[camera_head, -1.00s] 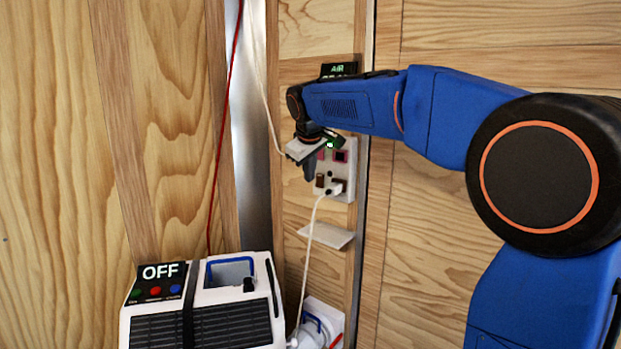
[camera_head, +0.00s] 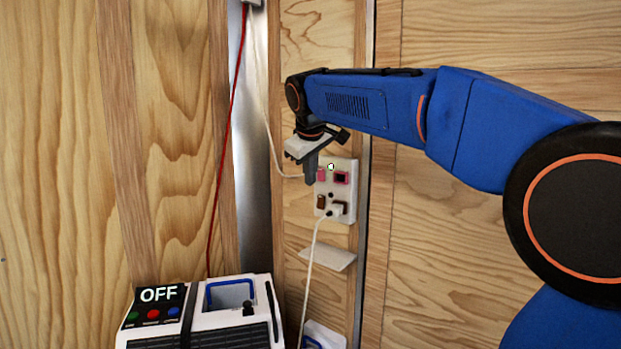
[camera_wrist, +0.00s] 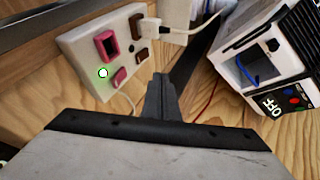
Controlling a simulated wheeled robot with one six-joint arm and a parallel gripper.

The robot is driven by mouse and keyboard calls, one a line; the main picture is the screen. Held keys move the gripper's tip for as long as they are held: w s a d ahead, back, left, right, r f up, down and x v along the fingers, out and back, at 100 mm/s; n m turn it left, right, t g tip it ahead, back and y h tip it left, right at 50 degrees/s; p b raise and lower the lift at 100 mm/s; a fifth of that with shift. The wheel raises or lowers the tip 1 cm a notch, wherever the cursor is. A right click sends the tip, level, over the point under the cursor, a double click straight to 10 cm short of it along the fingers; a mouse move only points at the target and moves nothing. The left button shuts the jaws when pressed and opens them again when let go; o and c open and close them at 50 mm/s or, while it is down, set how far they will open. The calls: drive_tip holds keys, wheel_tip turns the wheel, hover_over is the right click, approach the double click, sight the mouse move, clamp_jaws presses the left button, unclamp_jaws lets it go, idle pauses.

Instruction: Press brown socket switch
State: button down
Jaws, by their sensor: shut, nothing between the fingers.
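The white socket panel (camera_head: 350,205) is on the wooden wall; it also shows in the wrist view (camera_wrist: 82,58). The brown switch (camera_head: 321,202) is at its lower left, beside a brown socket holding a white plug (camera_head: 336,210). In the wrist view the brown switch (camera_wrist: 141,54) is just beyond my fingertips. A pink switch (camera_head: 321,174) and pink socket (camera_head: 341,178) are above. My gripper (camera_head: 310,182) is shut and empty, pointing down, with its tip left of the pink switch and higher than the brown switch. In the wrist view the gripper (camera_wrist: 161,80) appears apart from the panel.
A white-and-black machine (camera_head: 235,330) with an "OFF" display (camera_head: 158,294) stands at lower left. A small shelf (camera_head: 328,258) is below the panel. A white cord (camera_head: 308,270) hangs from the plug, and a red cable (camera_head: 222,150) runs down the wall. A metal strip is left of the panel.

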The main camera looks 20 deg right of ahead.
sight(320, 202)
drive_tip(key=shift+s+a+f, duration=0.1)
drive_tip(key=shift+a+f, duration=0.05)
drive_tip(key=shift+f, duration=0.5)
drive_tip(key=w+d+f, duration=0.5)
drive_tip(key=w+f, duration=0.2)
drive_tip(key=f, duration=0.1)
drive_tip(key=shift+w+f, duration=0.35)
drive_tip(key=shift+w, duration=0.05)
